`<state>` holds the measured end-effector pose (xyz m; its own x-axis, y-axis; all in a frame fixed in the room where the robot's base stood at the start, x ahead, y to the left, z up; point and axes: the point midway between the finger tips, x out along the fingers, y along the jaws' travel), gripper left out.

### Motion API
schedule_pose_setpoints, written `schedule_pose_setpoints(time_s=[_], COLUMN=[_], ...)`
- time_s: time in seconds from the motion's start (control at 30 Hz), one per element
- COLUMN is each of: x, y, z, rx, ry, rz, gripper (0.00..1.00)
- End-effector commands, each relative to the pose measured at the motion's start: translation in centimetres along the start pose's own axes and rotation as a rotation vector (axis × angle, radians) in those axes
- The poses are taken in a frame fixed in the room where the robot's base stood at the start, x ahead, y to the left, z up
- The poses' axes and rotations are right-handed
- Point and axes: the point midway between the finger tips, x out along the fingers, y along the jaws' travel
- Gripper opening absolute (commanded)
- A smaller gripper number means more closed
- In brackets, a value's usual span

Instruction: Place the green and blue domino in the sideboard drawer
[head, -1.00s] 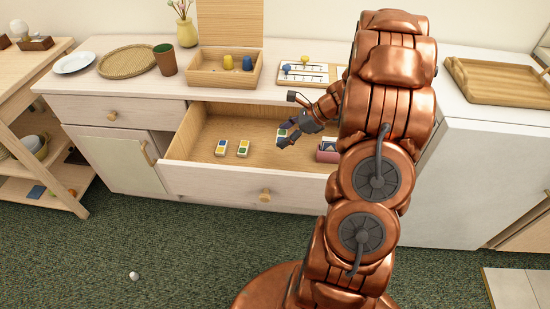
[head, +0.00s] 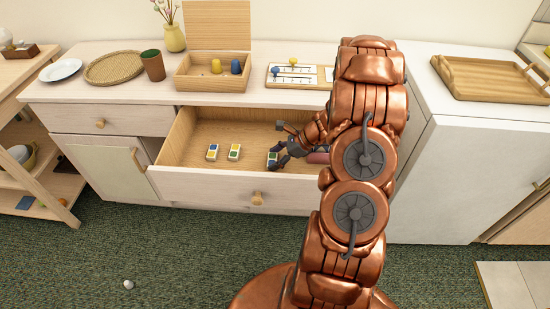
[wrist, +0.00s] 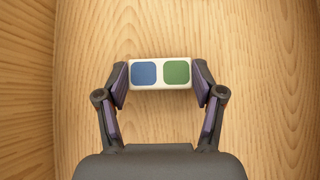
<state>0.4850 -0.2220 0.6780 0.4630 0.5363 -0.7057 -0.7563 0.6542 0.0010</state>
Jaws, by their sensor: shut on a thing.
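The green and blue domino (wrist: 160,73) is white with one blue and one green square. My gripper (wrist: 160,80) is shut on its two short ends in the wrist view. In the head view the domino (head: 272,159) shows at my gripper (head: 274,157), inside the open sideboard drawer (head: 205,186), low over or on its wooden floor. I cannot tell if it touches the floor. My arm hides the drawer's right end.
Two other dominoes, one blue and yellow (head: 212,152) and one green and yellow (head: 234,152), lie left of my gripper in the drawer. A wooden box (head: 211,84) with pegs and a white board (head: 292,76) stand on the sideboard top. Bare drawer floor lies between.

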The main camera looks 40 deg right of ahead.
Motion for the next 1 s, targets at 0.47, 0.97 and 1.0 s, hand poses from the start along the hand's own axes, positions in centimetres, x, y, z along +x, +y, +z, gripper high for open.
schedule_pose_setpoints(time_s=[0.47,0.97,1.0], x=[0.22,0.18,0.11], y=[-0.05,-0.05,-0.05], z=[-0.33,-0.28,-0.22], rx=[0.001,0.001,0.001], ry=[0.001,0.001,0.001], rz=[-0.002,-0.002,-0.002], gripper=[0.75,0.93,0.93])
